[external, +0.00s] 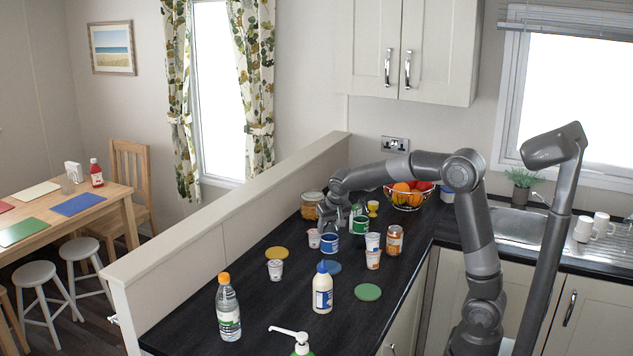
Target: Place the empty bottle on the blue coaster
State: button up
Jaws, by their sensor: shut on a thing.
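The blue coaster (334,267) lies on the dark worktop, partly hidden behind a cream bottle with a blue cap (322,292). A clear bottle with an orange cap and a green and white label (229,312) stands upright at the front left of the worktop. I cannot tell whether it is empty. My gripper (331,225) is low over the back of the worktop, beyond the blue coaster. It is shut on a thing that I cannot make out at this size. A blue-labelled tin (330,243) and a green-labelled container (360,224) are close to it.
A yellow coaster (276,253) and a green coaster (367,292) flank the blue one. Small cups, an orange-brown jar (394,240) and a fruit bowl (408,200) crowd the back. A pump bottle (302,346) stands at the front. A raised ledge (230,232) edges the left side.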

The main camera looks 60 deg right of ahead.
jog(key=shift+f, duration=0.15)
jog(key=o, duration=1.2)
jog(key=shift+c, duration=0.2)
jog(key=v, duration=1.1)
jog(key=s+a+r+n, duration=0.2)
jog(key=s+a, duration=0.1)
jog(key=s, duration=0.5)
jog(key=s+a+f+n+y, duration=0.1)
jog(key=s+a+f+n, duration=0.1)
jog(key=s, duration=0.5)
jog(key=s+a+f+n+t+y, duration=0.1)
jog(key=s+a+f, duration=0.1)
jog(key=s+f, duration=0.2)
jog(key=s+a+f+n+t, duration=0.1)
jog(key=s+a+f+n, duration=0.1)
jog(key=s, duration=0.8)
jog(key=shift+a+f+n+y, duration=0.25)
jog(key=shift+f+n+y, duration=0.05)
jog(key=shift+f+y, duration=0.1)
